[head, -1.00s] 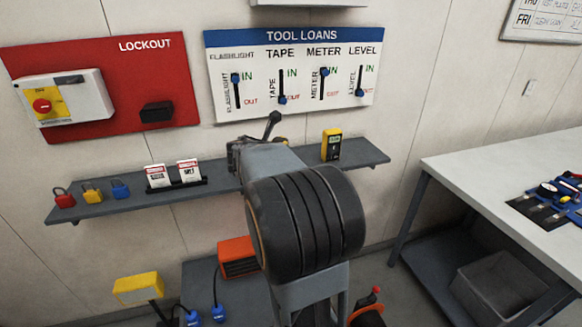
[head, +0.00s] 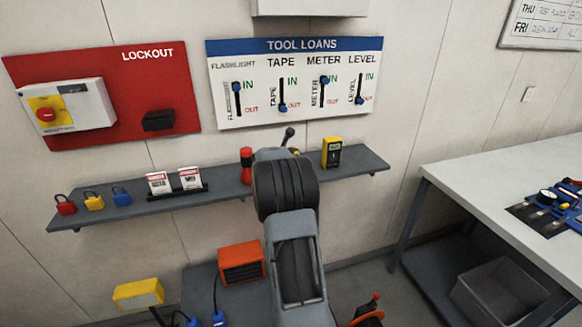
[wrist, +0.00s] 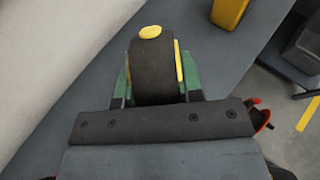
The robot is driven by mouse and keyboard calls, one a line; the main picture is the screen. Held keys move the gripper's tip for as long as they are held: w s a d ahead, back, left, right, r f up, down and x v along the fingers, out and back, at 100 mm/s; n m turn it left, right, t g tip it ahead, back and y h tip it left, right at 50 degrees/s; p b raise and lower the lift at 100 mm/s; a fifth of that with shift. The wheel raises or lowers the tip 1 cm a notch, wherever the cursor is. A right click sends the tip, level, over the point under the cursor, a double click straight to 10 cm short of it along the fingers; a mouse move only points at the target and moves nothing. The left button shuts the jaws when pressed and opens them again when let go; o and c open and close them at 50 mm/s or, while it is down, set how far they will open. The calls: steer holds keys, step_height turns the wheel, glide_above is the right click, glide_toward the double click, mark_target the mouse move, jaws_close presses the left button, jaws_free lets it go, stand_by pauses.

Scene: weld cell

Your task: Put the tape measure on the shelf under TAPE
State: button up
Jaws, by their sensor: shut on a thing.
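The tape measure (wrist: 153,72), dark with a yellow button on top and a yellow edge, sits between the green fingers of my gripper (wrist: 153,88) in the wrist view. My gripper is shut on it. The grey shelf (head: 220,194) runs along the wall, and its surface fills much of the wrist view (wrist: 85,85) behind the tape measure. I cannot tell whether the tape measure touches it. In the head view my arm mostly hides the gripper and tape measure. The TOOL LOANS board (head: 300,112) hangs above; its TAPE slider (head: 283,108) is down at OUT.
A red flashlight (head: 246,166) stands left of my arm and a yellow meter (head: 332,152) right of it on the shelf. Two tags (head: 174,183) and several padlocks (head: 93,202) occupy the shelf's left part. A workbench (head: 500,185) stands at right.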

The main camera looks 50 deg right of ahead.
steer(key=shift+w+d+f, duration=0.1)
steer(key=shift+d+f, duration=0.1)
steer(key=shift+f, duration=1.6)
steer(key=shift+f+b, duration=0.15)
steer(key=shift+b, duration=0.2)
steer(key=o, duration=1.1)
steer(key=shift+c, duration=0.2)
